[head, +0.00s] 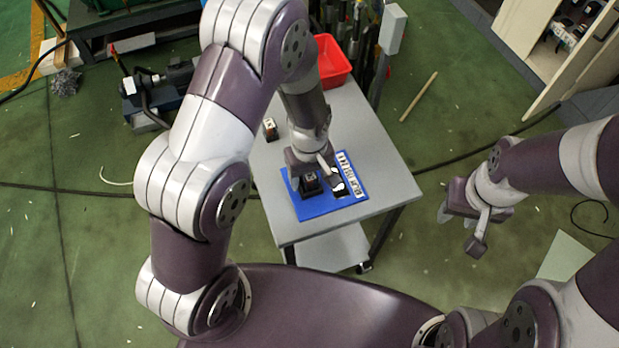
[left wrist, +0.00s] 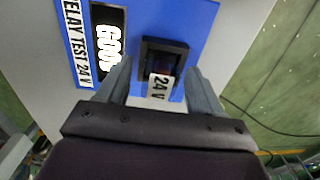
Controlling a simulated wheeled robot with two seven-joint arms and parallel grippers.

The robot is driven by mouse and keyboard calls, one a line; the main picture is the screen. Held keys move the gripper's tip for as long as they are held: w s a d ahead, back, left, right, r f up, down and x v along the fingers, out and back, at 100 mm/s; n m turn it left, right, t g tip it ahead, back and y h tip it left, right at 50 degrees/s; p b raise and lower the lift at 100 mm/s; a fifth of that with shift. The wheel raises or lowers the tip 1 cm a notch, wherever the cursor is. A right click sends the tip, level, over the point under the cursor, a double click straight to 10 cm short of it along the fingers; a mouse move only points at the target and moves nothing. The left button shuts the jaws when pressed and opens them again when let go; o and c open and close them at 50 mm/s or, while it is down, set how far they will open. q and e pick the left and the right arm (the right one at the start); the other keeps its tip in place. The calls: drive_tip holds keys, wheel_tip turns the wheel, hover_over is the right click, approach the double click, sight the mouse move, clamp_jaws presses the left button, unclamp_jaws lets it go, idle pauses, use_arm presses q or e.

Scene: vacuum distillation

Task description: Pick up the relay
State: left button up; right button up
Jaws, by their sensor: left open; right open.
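The relay (left wrist: 159,87) shows in the left wrist view as a dark block with a white "24 V" label. It appears to sit in a black square socket (left wrist: 181,47) on the blue test board (left wrist: 203,14). My left gripper (left wrist: 161,80) is open, with one finger on each side of the relay; whether they touch it I cannot tell. In the head view my left gripper (head: 312,176) is low over the blue board (head: 318,208) and partly hides the relay. My right gripper (head: 464,215) is open and empty, off the table's right side.
The board's display (left wrist: 110,45) reads "GOOD", beside a "RELAY TEST 24 V" strip. Another small dark block with a pale top (head: 269,129) stands on the grey table (head: 385,165) behind the board. A red bin (head: 333,62) is at the back. The table's right side is clear.

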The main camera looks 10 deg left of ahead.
sight(311, 176)
use_arm(q)
drive_tip(key=shift+r, duration=0.1)
drive_tip(key=c, duration=1.2)
drive_tip(key=shift+o, duration=0.2)
drive_tip(key=r, duration=0.4)
drive_tip(key=shift+s+d+r, duration=0.15)
drive_tip(key=shift+d+r, duration=0.05)
drive_tip(key=shift+r, duration=0.05)
drive_tip(key=s+d+r, duration=0.6)
drive_tip(key=s, duration=0.3)
drive_tip(key=shift+d+r, duration=0.25)
drive_tip(key=shift+d, duration=0.1)
